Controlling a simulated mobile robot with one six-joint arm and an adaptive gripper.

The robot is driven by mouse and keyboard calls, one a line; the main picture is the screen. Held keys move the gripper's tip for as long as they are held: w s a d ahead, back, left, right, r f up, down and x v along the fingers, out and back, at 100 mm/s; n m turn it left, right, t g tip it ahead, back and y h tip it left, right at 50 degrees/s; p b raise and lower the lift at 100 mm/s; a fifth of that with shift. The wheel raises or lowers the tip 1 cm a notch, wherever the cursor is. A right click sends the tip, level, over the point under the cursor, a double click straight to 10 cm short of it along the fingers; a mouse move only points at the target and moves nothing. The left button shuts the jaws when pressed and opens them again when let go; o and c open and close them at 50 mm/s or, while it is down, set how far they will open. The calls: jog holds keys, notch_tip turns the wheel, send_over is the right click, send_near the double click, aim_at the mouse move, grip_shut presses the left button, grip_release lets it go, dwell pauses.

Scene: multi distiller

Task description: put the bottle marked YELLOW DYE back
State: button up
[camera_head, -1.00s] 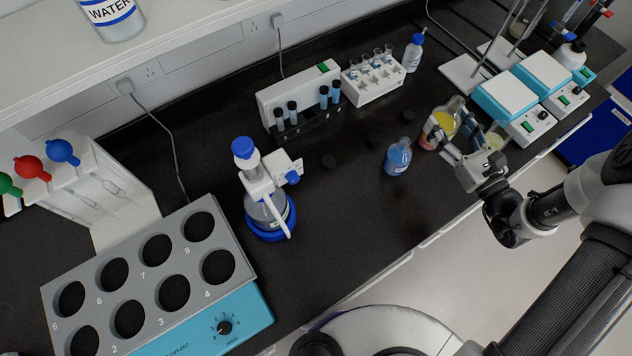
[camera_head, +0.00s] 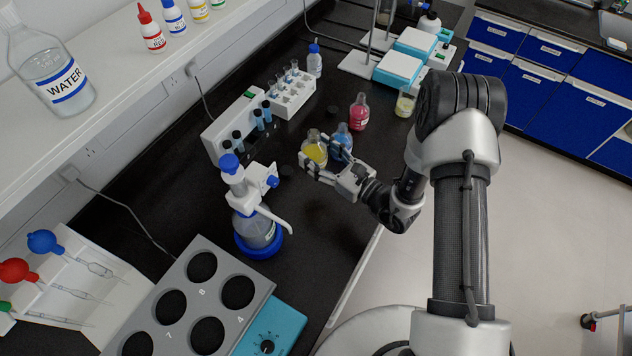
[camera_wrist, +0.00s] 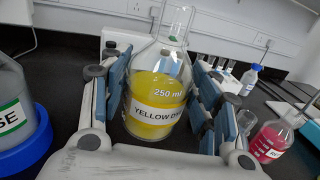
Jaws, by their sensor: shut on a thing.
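The YELLOW DYE bottle (camera_wrist: 155,95) is a clear flask of yellow liquid, marked 250 ml, its label facing the wrist camera. My gripper (camera_wrist: 166,88) is shut on it, with a blue-padded finger on each side. In the head view, my gripper (camera_head: 322,160) holds the yellow bottle (camera_head: 314,153) upright above the black bench, at its front half. I cannot tell how high its base is. A blue-liquid bottle (camera_head: 343,136) is close behind my gripper, partly hidden. A red-liquid bottle (camera_head: 359,112) stands farther back; it also shows in the wrist view (camera_wrist: 272,140).
The dispenser bottle (camera_head: 257,229) in a blue base stands left of my gripper. A tube rack (camera_head: 290,95), blue-capped bottle (camera_head: 314,62), beaker (camera_head: 405,101) and hotplates (camera_head: 397,68) stand farther back. A numbered hole block (camera_head: 262,287) is in front. Bare bench lies right of the dispenser.

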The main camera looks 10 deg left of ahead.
jog(key=shift+o, duration=0.2)
notch_tip(320, 180, down, 11)
jog(key=shift+f+b, duration=0.15)
jog(key=shift+b, duration=0.95)
jog(key=shift+s, duration=0.1)
jog(key=shift+f, duration=0.25)
jog(key=shift+c, duration=0.2)
jog(key=o, duration=1.4)
jog(key=shift+o, duration=0.2)
jog(key=shift+r, duration=0.15)
